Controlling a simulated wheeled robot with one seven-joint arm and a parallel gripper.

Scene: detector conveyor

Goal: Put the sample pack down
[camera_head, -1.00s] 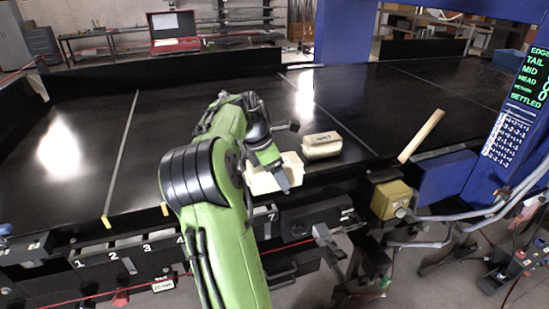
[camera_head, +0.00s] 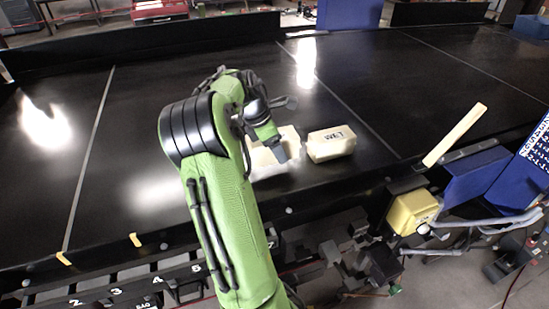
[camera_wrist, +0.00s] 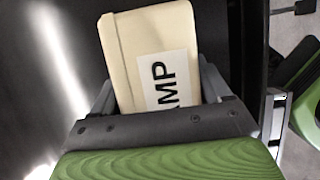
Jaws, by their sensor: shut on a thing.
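My gripper (camera_head: 277,152) is shut on a cream block-shaped sample pack (camera_head: 263,157) above the near part of the black conveyor belt (camera_head: 150,110). In the wrist view the pack (camera_wrist: 122,50) sits between the two fingers (camera_wrist: 158,90), slightly tilted, with a white label of which "AMP" shows. My gripper hides part of it in the head view. I cannot tell whether its underside touches the belt. A second cream pack labelled "WET" (camera_head: 331,145) lies on the belt just right of the held one, with a small gap.
A pale wooden bar (camera_head: 455,134) lies slanted at the right, near a blue block (camera_head: 478,178) and a yellow box (camera_head: 412,211). Numbered slots (camera_head: 115,292) run below the belt's front edge. The belt is clear to the left and behind.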

